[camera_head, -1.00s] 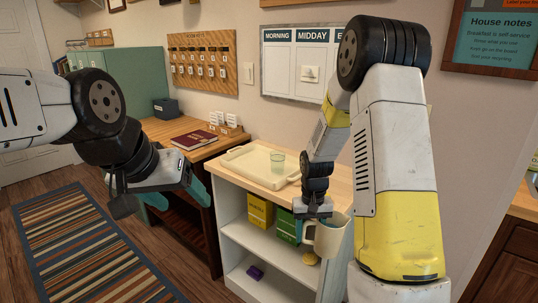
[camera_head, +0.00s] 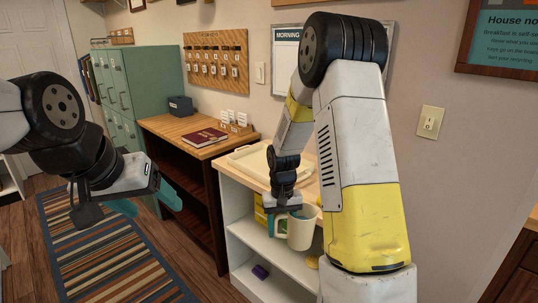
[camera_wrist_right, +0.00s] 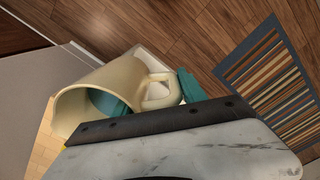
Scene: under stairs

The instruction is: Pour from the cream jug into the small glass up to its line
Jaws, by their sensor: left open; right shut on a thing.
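The cream jug (camera_head: 301,229) hangs in my right gripper (camera_head: 283,216), in front of the white shelf unit and below its wooden top. It looks roughly upright in the head view. In the right wrist view the jug (camera_wrist_right: 88,92) shows its open mouth to the left; one teal fingertip is at the mouth and the other beside the handle, with the right gripper (camera_wrist_right: 150,96) shut on it. The small glass is not visible now; my right arm covers that part of the tray (camera_head: 243,153). My left gripper (camera_head: 146,199) is open and empty, at left above the rug.
The shelf unit (camera_head: 235,215) holds a yellow box (camera_head: 261,214) and a purple item (camera_head: 261,271). A dark wooden desk with a red book (camera_head: 199,138) stands left of it. A striped rug (camera_head: 105,255) covers the floor at left.

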